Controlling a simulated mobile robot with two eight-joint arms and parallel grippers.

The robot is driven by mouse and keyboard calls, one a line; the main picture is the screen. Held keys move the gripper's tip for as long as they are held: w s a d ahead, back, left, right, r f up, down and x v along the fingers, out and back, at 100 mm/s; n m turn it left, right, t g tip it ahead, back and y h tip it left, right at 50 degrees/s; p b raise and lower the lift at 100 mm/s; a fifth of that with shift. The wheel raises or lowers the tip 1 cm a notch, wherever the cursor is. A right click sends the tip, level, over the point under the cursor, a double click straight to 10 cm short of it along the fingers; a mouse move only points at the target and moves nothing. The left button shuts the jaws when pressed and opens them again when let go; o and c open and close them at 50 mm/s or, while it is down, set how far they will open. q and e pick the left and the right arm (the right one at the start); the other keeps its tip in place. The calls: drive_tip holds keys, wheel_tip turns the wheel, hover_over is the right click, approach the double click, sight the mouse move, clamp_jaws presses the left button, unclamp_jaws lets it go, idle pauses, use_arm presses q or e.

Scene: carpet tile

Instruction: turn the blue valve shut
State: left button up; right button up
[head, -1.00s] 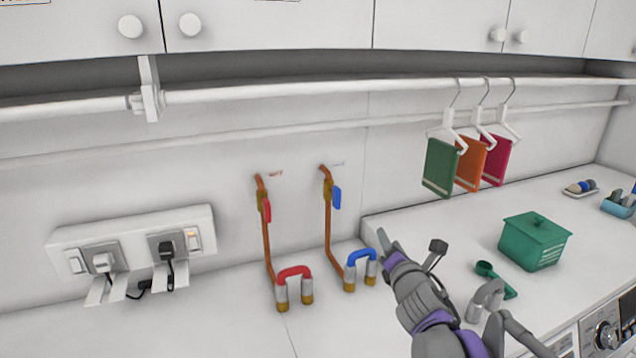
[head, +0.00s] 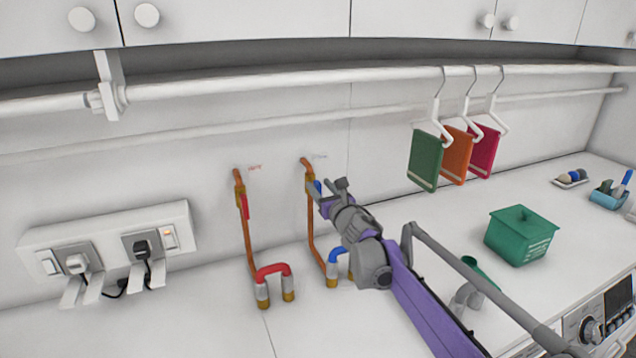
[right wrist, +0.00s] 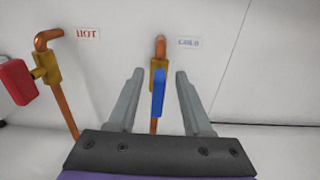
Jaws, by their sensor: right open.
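The blue valve handle (right wrist: 158,92) hangs downward on a brass body (right wrist: 158,66) on a copper pipe, beside a label reading COLD. My right gripper (right wrist: 155,75) is open, with one finger on each side of the blue handle as seen in the right wrist view; I cannot tell whether it touches. In the head view my right gripper (head: 314,190) is at the handle (head: 318,187) and partly hides it. My left gripper is not in view.
A red valve handle (right wrist: 18,82) labelled HOT is close on the left. Blue (head: 338,254) and red (head: 272,268) hose bends are below. A power strip (head: 105,240) is at left, a clothes rail (head: 300,82) above, and a green box (head: 520,238) at right.

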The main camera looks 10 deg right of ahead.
drive_tip(key=shift+w+a, duration=0.2)
drive_tip(key=shift+w, duration=0.7)
drive_tip(key=shift+c, duration=0.2)
clamp_jaws()
